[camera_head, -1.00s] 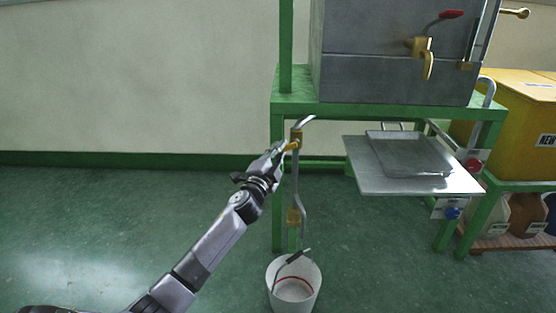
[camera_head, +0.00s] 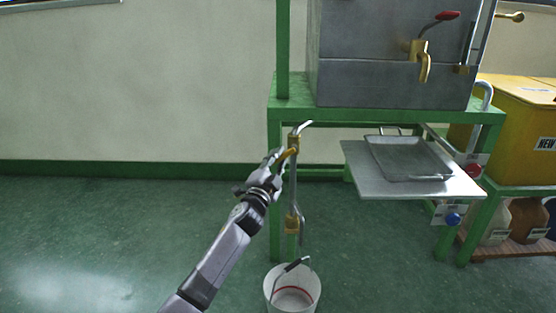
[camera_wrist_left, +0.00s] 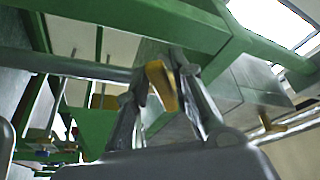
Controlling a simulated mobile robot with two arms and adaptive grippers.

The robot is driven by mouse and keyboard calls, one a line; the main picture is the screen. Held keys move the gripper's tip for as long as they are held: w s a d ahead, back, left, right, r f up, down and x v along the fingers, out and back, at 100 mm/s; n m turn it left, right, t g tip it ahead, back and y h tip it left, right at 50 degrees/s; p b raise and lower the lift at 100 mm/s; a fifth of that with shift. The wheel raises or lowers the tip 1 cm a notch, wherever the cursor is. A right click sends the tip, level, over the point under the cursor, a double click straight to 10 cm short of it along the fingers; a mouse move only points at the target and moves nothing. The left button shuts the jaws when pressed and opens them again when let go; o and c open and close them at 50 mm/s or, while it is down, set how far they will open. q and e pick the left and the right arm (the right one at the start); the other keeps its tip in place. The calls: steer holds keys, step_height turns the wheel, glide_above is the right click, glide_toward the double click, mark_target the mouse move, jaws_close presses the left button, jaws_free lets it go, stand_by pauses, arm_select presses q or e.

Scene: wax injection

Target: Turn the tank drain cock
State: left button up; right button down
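The tank drain cock is a brass valve on a thin grey pipe (camera_head: 292,185) under the green stand, with a yellow lever (camera_head: 287,154) sticking out to the lower left. My left gripper (camera_head: 279,158) is at this lever, coming from the lower left. In the left wrist view, the lever (camera_wrist_left: 161,84) sits between the two fingertips, which appear to close on its sides. The grey tank (camera_head: 390,60) stands above on the stand, with a brass tap and red handle on its front. My right gripper is in neither view.
A white bucket (camera_head: 293,292) stands on the floor below the pipe. A metal shelf (camera_head: 395,185) with a grey tray (camera_head: 410,172) juts out to the right. The green stand (camera_head: 400,116) frames the pipe. Open floor lies to the left.

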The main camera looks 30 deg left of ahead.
arm_select(q)
steer(key=shift+o, duration=1)
steer(key=v, duration=1.2)
steer(key=shift+a, duration=0.1)
